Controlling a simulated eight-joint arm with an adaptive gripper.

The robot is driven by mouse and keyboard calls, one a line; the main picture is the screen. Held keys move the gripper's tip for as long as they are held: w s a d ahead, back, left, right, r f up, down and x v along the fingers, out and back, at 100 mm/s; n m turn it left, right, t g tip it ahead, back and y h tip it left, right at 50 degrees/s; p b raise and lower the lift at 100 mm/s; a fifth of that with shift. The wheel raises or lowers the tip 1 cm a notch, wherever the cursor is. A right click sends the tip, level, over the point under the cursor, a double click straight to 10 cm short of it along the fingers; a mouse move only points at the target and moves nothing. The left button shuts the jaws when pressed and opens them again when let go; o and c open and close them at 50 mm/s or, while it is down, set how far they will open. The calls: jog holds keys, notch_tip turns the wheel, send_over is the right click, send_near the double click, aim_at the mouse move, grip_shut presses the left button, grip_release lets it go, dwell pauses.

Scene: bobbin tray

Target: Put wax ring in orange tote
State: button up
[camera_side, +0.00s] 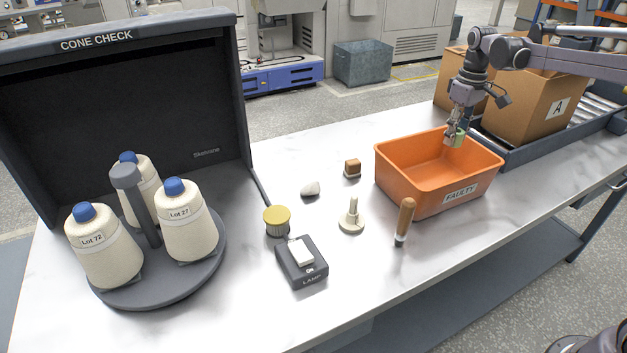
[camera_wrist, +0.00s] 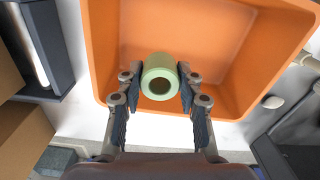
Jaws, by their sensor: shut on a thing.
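The orange tote (camera_side: 410,185) stands on the bench and carries a label reading FAULTY. It fills much of the wrist view (camera_wrist: 100,40), and the part of its floor that shows is bare. My gripper (camera_side: 455,138) is at the tote's back right, around rim height. In the wrist view my gripper (camera_wrist: 160,88) is shut on a pale green ring with a round hole, the wax ring (camera_wrist: 160,72). The ring also shows in the side view (camera_side: 459,138). It appears over the tote's near edge in the wrist view; its exact height is unclear.
A cone stand (camera_side: 165,280) is far left.

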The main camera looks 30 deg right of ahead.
aim_at(442, 181)
notch_tip(442, 181, down, 12)
jog(key=shift+r, duration=0.15)
dwell(0.5)
jog(key=o, duration=1)
notch_tip(442, 181, up, 11)
jog(key=s+a+r+t, duration=0.2)
jog(key=s+a+r, duration=0.3)
jog(key=a, duration=0.1)
jog(key=s+a+f+t, duration=0.1)
jog(key=s+a, duration=0.2)
jog(key=s, duration=0.2)
jog(key=s+a+f+m+t, duration=0.1)
jog(key=s+a+f+t, duration=0.1)
jog(key=s+a, duration=0.2)
jog(key=s+a+f+t, duration=0.1)
jog(key=s+a, duration=0.3)
jog(key=s, duration=0.4)
jog(key=shift+a+f+t, duration=0.15)
jog(key=shift+a+t, duration=0.05)
jog(key=shift+t, duration=0.4)
